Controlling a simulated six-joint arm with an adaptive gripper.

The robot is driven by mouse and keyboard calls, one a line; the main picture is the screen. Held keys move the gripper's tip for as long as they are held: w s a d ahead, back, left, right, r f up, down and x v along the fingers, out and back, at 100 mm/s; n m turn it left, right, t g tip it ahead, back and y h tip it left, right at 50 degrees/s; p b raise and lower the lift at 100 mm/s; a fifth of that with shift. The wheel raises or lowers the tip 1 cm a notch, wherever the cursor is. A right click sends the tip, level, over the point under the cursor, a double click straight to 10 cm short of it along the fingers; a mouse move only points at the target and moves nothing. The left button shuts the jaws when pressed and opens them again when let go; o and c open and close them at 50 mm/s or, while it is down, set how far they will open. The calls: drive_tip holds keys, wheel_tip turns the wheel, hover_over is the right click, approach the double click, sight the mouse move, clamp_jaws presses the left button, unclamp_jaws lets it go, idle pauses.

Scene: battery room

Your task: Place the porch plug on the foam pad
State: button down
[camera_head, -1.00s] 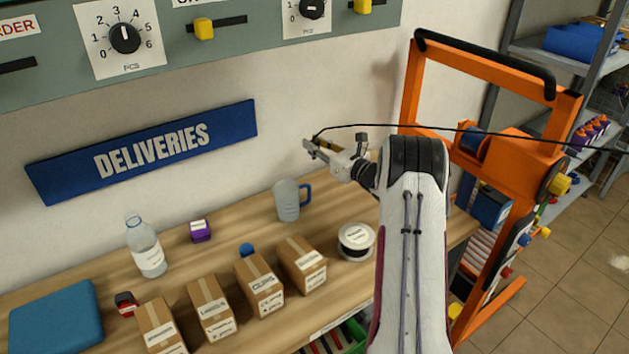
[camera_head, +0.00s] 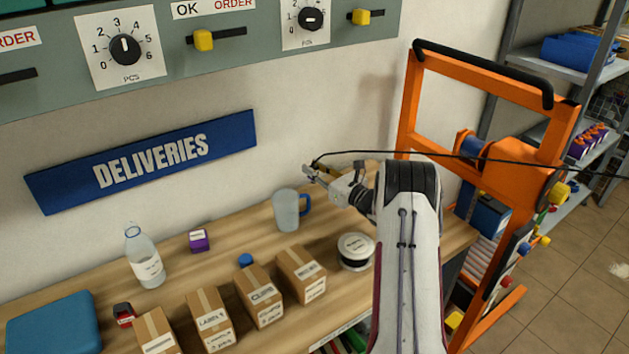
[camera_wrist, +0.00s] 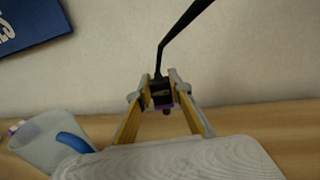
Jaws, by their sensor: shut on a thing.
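My gripper (camera_head: 311,174) is shut on a small black plug with a purple part, above the right part of the bench and close to the wall. The plug (camera_wrist: 162,95) sits between the fingertips in the wrist view, and a black cable rises from it. In the head view the plug itself is too small to make out. The teal square pad (camera_head: 52,322), which looks like the foam pad, lies flat at the far left of the bench, well away from my gripper.
A grey mug with a blue handle (camera_head: 287,211) stands just left of my gripper. A bottle (camera_head: 144,256), a purple box (camera_head: 199,240), a white-topped spool (camera_head: 356,251) and several cardboard boxes (camera_head: 302,275) occupy the bench. The cable (camera_head: 480,157) runs right past the orange frame (camera_head: 409,112).

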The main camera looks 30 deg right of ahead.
sight(314, 181)
drive_tip(key=shift+f, duration=2.05)
drive_tip(key=shift+f, duration=0.2)
drive_tip(key=c, duration=1.8)
unclamp_jaws()
drive_tip(key=shift+c, duration=0.2)
drive_tip(key=shift+s, duration=0.1)
drive_tip(key=s, duration=0.4)
drive_tip(key=s+d, duration=0.1)
drive_tip(key=s, duration=0.1)
drive_tip(key=shift+s+d, duration=0.1)
drive_tip(key=shift+s, duration=0.3)
drive_tip(key=shift+s+r, duration=0.25)
drive_tip(key=shift+s, duration=0.05)
wheel_tip(314, 181, up, 8)
drive_tip(key=shift+f, duration=0.25)
drive_tip(key=shift+w+r, duration=0.1)
